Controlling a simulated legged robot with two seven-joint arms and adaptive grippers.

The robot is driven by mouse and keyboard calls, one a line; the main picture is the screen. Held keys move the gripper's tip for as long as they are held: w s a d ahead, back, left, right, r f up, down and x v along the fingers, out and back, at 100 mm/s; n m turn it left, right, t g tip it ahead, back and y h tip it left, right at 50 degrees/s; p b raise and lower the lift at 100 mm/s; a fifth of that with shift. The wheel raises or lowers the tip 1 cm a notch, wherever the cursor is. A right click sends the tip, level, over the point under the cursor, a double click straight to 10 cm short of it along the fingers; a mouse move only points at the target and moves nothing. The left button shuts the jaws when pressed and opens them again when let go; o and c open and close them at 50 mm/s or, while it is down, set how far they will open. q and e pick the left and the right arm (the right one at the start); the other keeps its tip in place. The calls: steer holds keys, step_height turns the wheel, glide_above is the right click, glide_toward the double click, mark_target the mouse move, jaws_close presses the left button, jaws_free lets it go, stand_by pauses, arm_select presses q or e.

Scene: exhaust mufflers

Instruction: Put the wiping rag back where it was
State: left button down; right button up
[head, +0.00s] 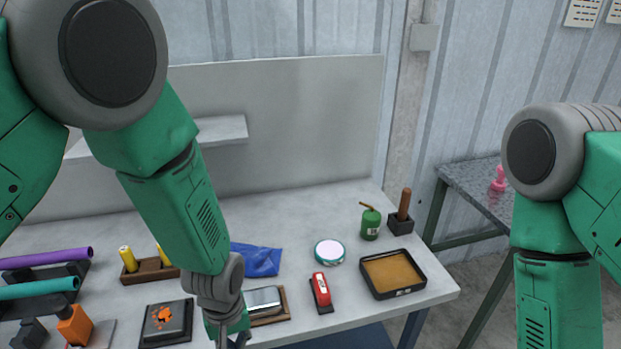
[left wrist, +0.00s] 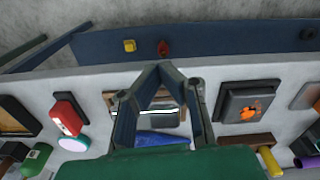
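The blue wiping rag (head: 258,260) lies crumpled on the table, partly hidden behind my left arm in the head view. A blue edge of it shows between the finger bases in the left wrist view (left wrist: 160,138). My left gripper (left wrist: 160,72) is near the table's front edge, in front of the rag and over the wooden tray with a silver plate (head: 265,301). Its fingertips come together with nothing visible between them. In the head view its fingers are mostly cut off at the bottom edge. My right arm is at the right; its gripper is out of frame.
Right of the rag are a white-teal round tin (head: 329,251), a red tool (head: 320,290), a black-rimmed tray (head: 367,284) and a green can (head: 370,223). Left are a wooden holder (head: 148,271) and a black plate with an orange part (head: 166,321). A shelf (head: 222,130) is behind.

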arm_select(q)
steer(key=s+a+f+m+b, duration=0.2)
steer(key=s+a+f+b, duration=0.5)
steer(key=s+f, duration=0.3)
steer(key=s+a+f+m+b, duration=0.3)
steer(key=s+a+f+b, duration=0.4)
steer(key=f, duration=0.7)
steer(key=s+b, duration=0.2)
steer(key=b, duration=0.1)
steer(key=shift+s+f+b, duration=0.3)
steer(key=shift+s+f, duration=0.1)
steer(key=shift+d, duration=0.1)
